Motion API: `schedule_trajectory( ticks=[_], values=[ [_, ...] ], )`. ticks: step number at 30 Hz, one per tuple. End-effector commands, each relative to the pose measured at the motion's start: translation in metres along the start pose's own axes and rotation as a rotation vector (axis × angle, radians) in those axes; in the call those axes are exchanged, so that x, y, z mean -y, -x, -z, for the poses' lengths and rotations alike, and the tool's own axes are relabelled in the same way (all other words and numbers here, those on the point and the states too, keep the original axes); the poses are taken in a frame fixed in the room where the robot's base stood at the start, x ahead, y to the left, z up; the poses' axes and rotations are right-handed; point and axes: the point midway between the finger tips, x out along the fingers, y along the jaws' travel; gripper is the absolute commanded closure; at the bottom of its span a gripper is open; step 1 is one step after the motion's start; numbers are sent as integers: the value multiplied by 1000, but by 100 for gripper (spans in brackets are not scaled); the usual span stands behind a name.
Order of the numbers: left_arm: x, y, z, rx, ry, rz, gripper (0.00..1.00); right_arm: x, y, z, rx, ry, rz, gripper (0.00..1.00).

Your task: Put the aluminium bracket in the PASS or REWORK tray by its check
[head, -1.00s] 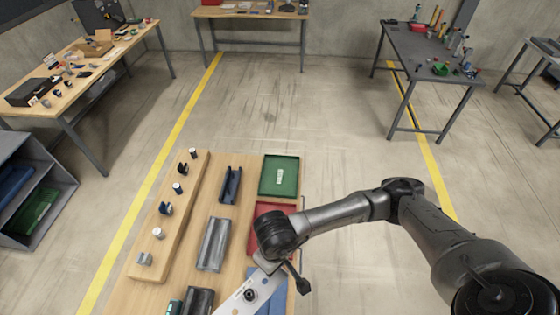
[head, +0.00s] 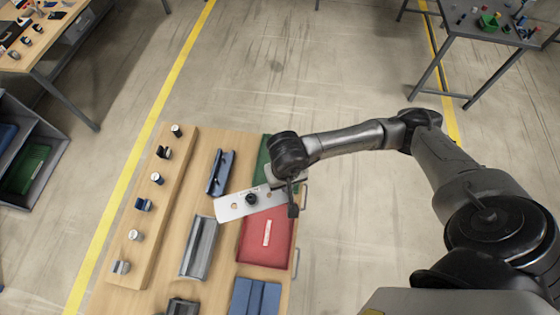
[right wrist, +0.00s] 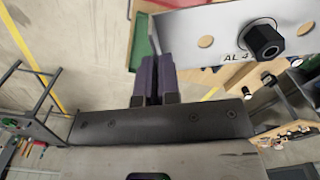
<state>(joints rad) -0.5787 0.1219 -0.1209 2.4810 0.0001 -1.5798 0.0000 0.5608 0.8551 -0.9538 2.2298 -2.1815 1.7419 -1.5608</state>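The aluminium bracket (head: 232,206) is a flat silvery plate with holes, a dark nut-like fitting and a label. In the right wrist view the bracket (right wrist: 200,32) shows "AL 4" on its label. My right gripper (head: 276,180) is shut on the bracket's right end; its dark fingers (right wrist: 153,75) are close together there. The bracket is held above the bench, across the border of the green tray (head: 262,160) and the red tray (head: 268,240). The red tray is empty apart from a pale label too small to read. Most of the green tray is hidden. My left gripper is out of view.
A wooden strip (head: 150,215) with several small parts runs along the bench's left side. A dark blue channel (head: 219,172) and a grey channel (head: 199,248) stand between it and the trays. A blue piece (head: 255,297) lies nearest.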

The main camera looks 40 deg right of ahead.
Motion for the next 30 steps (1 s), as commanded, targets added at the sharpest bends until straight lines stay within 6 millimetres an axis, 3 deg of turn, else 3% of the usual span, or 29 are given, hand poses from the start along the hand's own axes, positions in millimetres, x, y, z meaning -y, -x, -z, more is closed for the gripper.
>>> schedule_trajectory(
  ticks=[1,15,24,30],
  values=[
    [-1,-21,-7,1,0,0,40,-6,-23,2,1,-109,-1,100],
    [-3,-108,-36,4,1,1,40,-50,-112,17,-4,-1176,1,100],
    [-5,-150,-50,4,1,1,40,-73,-153,24,-14,-1734,7,100],
    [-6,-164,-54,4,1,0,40,-81,-166,27,-17,-1949,12,100]
  ],
)
